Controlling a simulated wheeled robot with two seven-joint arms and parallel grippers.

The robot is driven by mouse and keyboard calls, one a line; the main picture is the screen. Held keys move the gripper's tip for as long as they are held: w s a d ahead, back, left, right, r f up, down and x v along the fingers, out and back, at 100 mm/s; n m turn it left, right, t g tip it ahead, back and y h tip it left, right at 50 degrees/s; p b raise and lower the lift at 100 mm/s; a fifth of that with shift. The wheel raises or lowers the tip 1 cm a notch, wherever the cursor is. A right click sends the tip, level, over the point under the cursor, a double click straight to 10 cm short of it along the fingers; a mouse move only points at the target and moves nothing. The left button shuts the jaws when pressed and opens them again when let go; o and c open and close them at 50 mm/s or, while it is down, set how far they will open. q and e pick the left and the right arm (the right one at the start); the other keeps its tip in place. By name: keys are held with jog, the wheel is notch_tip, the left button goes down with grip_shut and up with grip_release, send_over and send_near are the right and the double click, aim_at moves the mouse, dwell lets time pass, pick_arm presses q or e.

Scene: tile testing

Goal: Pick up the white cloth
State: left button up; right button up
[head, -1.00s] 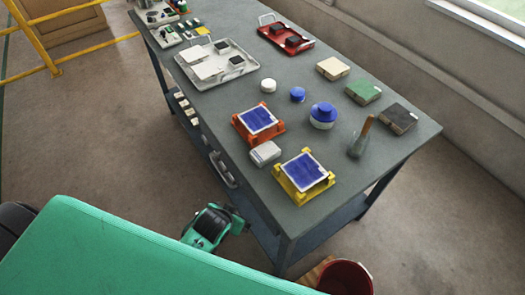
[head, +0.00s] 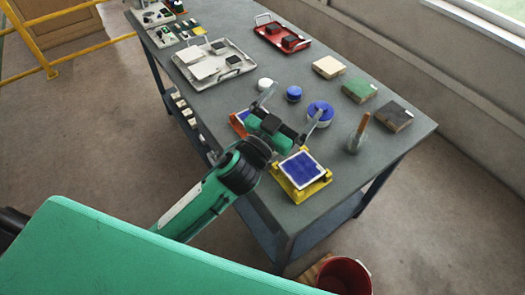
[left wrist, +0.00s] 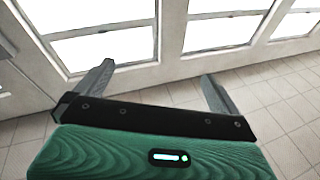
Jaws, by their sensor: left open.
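The folded white cloth, seen a second ago between the orange and yellow stands, is now hidden behind my left gripper and forearm in the head view. My left gripper (head: 294,102) is over the near part of the table, its fingers spread wide with nothing between them. In the left wrist view the same open gripper (left wrist: 158,82) faces windows and a tiled surface, and no cloth shows there. My right gripper is in neither view.
A yellow stand (head: 318,190) with a blue tile is right beside my gripper; an orange stand (head: 237,123) is partly covered by it. A blue-lidded jar (head: 319,112), a brush (head: 358,135) and several blocks lie farther right. A red bucket (head: 343,275) stands on the floor.

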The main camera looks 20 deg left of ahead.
pick_arm(q)
jog(key=s+d+r+m+g+h, duration=0.2)
jog(key=s+d+m+g+h, duration=0.1)
jog(key=d+m+g+h, duration=0.5)
jog(key=s+d+r+m+g+h, duration=0.2)
jog(key=s+d+m+g+h, duration=0.25)
jog(key=d+m+g, duration=0.55)
jog(key=w+a+f+m+g+y, duration=0.3)
jog(key=w+a+f+m+y, duration=0.15)
jog(key=a+f+y, duration=0.8)
jog(key=w+a+n+t+y, duration=0.1)
jog(key=w+a+n+y, duration=0.2)
jog(key=a, duration=0.4)
jog(key=w+a+y, duration=0.3)
jog(key=a+y, duration=0.2)
jog(key=a, duration=0.1)
jog(key=shift+n, duration=0.25)
jog(key=f+p, duration=0.1)
jog(key=f, duration=0.3)
jog(key=f+p, duration=0.1)
jog(key=f, duration=0.3)
jog(key=shift+w+a+f, duration=0.1)
jog(key=shift+a, duration=0.1)
notch_tip(320, 180, down, 5)
jog(key=p, duration=0.2)
jog(key=shift+f+p, duration=0.1)
jog(key=shift+p, duration=0.3)
jog(key=shift+f, duration=0.25)
jog(key=c, duration=1)
jog(key=shift+r, duration=0.1)
